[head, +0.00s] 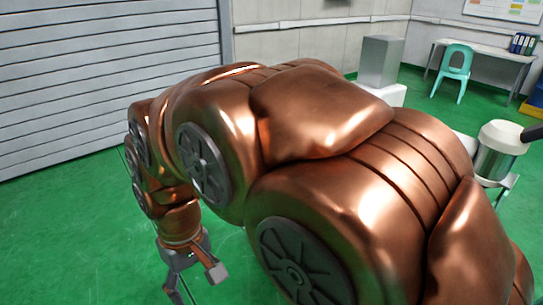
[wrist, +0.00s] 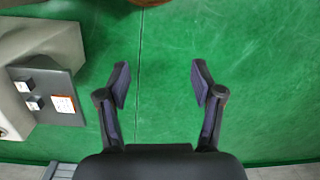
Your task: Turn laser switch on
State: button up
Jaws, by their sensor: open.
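My gripper (head: 195,283) hangs low at the left of the head view, above the green floor. In the wrist view my gripper (wrist: 161,82) is open, with its two dark fingers apart and only floor between them. A dark panel (wrist: 62,85) on a beige-grey body is at the left of the wrist view, apart from the fingers.
My copper arm hides much of the head view. A grey shutter (head: 105,75) stands at the left. A grey metal box (head: 381,62), a teal chair (head: 455,64), a desk (head: 490,54) and a metal vessel (head: 497,155) are at the right. Green floor (head: 50,240) is clear at the left.

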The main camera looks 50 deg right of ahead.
jog(key=w+d+f+m+t+b, duration=0.2)
jog(key=w+d+t+b, duration=0.5)
jog(key=w+d, duration=1.95)
jog(key=s+d+f+t+h+b, duration=0.1)
jog(key=s+d+f+b, duration=0.15)
jog(key=d, duration=1.05)
jog(key=s+d+f+t+h+b, duration=0.1)
jog(key=d+f+b, duration=0.25)
jog(key=d, duration=0.85)
jog(key=s+d+f+h+b, duration=0.15)
jog(key=d+b, duration=0.25)
jog(key=d, duration=0.9)
jog(key=shift+s+p+x, duration=0.2)
jog(key=shift+p+x, duration=0.5)
jog(key=shift+x, duration=3.25)
jog(key=shift+f, duration=0.15)
